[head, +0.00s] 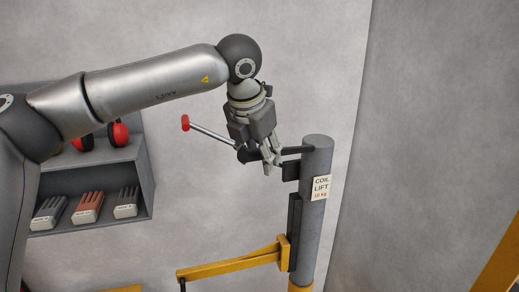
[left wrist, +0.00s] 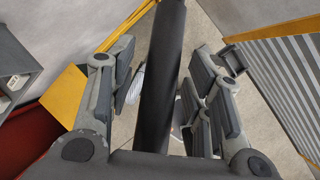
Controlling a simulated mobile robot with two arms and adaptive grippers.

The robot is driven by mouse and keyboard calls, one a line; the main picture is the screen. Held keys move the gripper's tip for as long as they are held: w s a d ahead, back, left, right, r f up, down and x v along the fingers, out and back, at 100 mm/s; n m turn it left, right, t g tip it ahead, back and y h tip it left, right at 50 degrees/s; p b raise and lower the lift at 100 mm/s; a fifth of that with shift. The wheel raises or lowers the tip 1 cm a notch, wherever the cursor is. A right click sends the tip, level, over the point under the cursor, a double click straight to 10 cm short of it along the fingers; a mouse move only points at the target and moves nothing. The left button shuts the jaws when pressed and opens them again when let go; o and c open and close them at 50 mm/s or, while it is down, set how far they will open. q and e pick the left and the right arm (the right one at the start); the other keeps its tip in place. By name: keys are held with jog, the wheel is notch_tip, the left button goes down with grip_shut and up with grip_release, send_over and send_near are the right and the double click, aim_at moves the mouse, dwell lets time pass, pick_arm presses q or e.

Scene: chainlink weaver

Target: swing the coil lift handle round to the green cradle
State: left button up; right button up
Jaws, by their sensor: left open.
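The coil lift is a grey post (head: 315,215) with a "COIL LIFT 10 kg" label. A silver rod with a red knob (head: 186,122) at its left end reaches to a black hub beside the post, partly hidden by my gripper. My left gripper (head: 270,160) points down at that hub, just left of the post. In the left wrist view its fingers stand open on both sides of a dark round bar (left wrist: 163,75), with gaps visible. I cannot tell which part of the lift this bar is. The green cradle is not in view. My right gripper is not in view.
A yellow jib arm (head: 230,263) sticks out left from the post, below my gripper. A grey shelf (head: 150,180) with several gloves and red ear muffs is at left. A yellow beam (head: 497,260) is at lower right. The wall behind is bare.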

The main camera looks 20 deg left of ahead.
pick_arm(q)
jog(key=shift+f, duration=0.1)
grip_shut()
jog(key=s+d+n+y+b, duration=0.1)
jog(key=d+n+b, duration=0.3)
jog(key=d, duration=1)
jog(key=shift+y, duration=0.4)
jog(key=shift+a, duration=0.15)
grip_release()
